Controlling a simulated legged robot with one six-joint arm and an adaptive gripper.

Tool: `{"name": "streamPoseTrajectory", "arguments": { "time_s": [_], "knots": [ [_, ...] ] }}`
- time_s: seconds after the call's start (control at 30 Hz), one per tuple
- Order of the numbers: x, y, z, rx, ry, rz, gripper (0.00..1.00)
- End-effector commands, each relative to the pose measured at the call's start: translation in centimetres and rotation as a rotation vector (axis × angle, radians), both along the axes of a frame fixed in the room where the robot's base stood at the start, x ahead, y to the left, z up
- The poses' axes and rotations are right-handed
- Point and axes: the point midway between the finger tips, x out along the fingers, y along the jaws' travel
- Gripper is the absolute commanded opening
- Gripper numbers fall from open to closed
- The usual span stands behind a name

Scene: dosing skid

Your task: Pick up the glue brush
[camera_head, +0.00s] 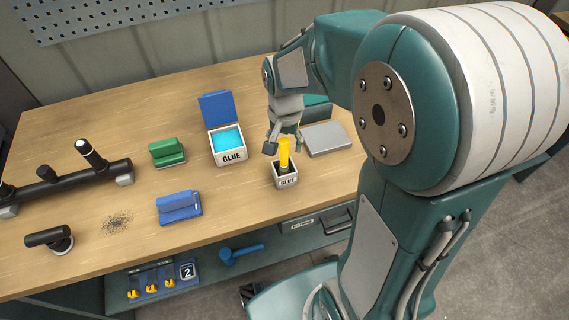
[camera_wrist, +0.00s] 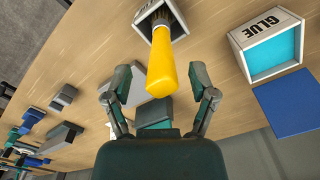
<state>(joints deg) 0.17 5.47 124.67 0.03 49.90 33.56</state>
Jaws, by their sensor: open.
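The glue brush has a yellow handle (camera_head: 285,152) and stands upright, bristle end down, in a small white box marked GLUE (camera_head: 287,182) near the bench's front edge. In the wrist view the yellow handle (camera_wrist: 162,68) points toward me, ahead of and between my fingers, and its small box (camera_wrist: 147,16) is at the top. The bristles are hidden in the box.
A larger GLUE box (camera_head: 230,146) with blue contents and raised blue lid stands left of the brush. A grey plate (camera_head: 327,139) lies to the right. Green (camera_head: 167,152) and blue (camera_head: 179,206) blocks and a black pipe (camera_head: 75,182) are further left.

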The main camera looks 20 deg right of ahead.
Motion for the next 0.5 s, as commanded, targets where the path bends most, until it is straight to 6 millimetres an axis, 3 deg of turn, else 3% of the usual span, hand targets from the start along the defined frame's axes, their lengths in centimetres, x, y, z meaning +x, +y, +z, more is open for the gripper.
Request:
{"name": "streamPoseTrajectory", "arguments": {
  "time_s": [0.13, 0.37, 0.47, 0.5],
  "knots": [
    [-0.02, 0.06, -1.48, 0.0, 0.001, 0.001, 0.74],
    [0.01, 0.08, -1.59, -0.001, -0.001, 0.001, 0.74],
    [0.01, 0.08, -1.58, -0.001, -0.001, 0.001, 0.34],
    [0.01, 0.08, -1.57, -0.001, -0.001, 0.001, 0.16]
  ]
}}
